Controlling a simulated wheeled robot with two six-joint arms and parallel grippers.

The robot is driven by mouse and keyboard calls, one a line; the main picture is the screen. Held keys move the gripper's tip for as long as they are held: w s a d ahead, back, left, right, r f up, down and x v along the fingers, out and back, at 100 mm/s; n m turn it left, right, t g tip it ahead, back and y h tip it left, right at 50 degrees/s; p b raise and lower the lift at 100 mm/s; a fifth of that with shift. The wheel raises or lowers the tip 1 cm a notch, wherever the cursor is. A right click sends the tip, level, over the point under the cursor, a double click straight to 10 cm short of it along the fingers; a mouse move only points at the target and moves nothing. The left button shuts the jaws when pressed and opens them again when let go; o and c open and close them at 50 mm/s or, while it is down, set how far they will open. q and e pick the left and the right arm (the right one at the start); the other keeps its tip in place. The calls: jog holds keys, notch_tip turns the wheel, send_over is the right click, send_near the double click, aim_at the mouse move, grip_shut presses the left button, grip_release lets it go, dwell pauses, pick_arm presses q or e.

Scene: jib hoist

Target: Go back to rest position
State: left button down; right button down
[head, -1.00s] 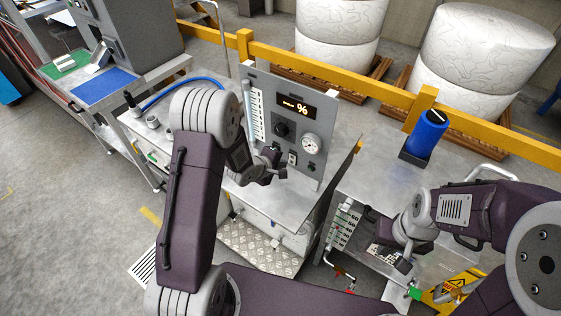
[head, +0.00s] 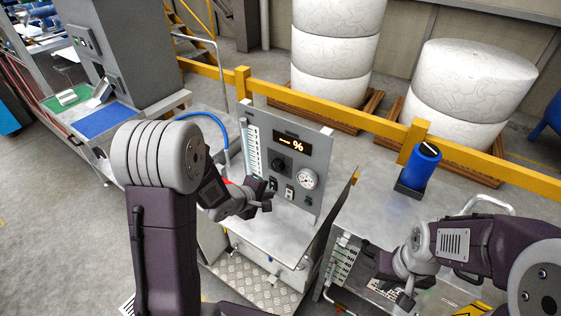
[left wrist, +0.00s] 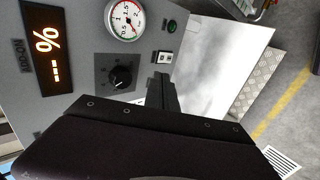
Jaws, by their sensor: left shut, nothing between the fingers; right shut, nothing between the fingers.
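My left gripper (head: 267,195) is shut and empty. It is in front of the grey control panel (head: 318,148), above the metal bench top (head: 268,224). In the left wrist view the left gripper (left wrist: 161,88) shows end on, beside the panel's black knob (left wrist: 121,76) and white rocker switch (left wrist: 165,57); I cannot tell how close it is to the panel. My right gripper (head: 402,303) is shut and empty, low at the right, over the shelf area under the right-hand table.
A blue canister (head: 420,167) stands in a dark holder on the right metal table (head: 379,211). A yellow rail (head: 345,112) runs behind, with large white wrapped rolls (head: 465,90) on pallets beyond. A blue mat (head: 103,119) lies on the left bench. The left floor is open.

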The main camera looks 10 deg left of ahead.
pick_arm(q)
jog(key=s+a+f+m+g+y+b, duration=0.1)
jog(key=s+f+m+g+y+b, duration=0.1)
jog(key=s+m+g, duration=0.6)
jog(key=s+f+m+y, duration=0.1)
jog(key=s+m, duration=0.4)
jog(key=s, duration=0.6)
jog(key=shift+s+m, duration=0.2)
jog(key=shift+m, duration=0.2)
jog(key=shift+a, duration=0.1)
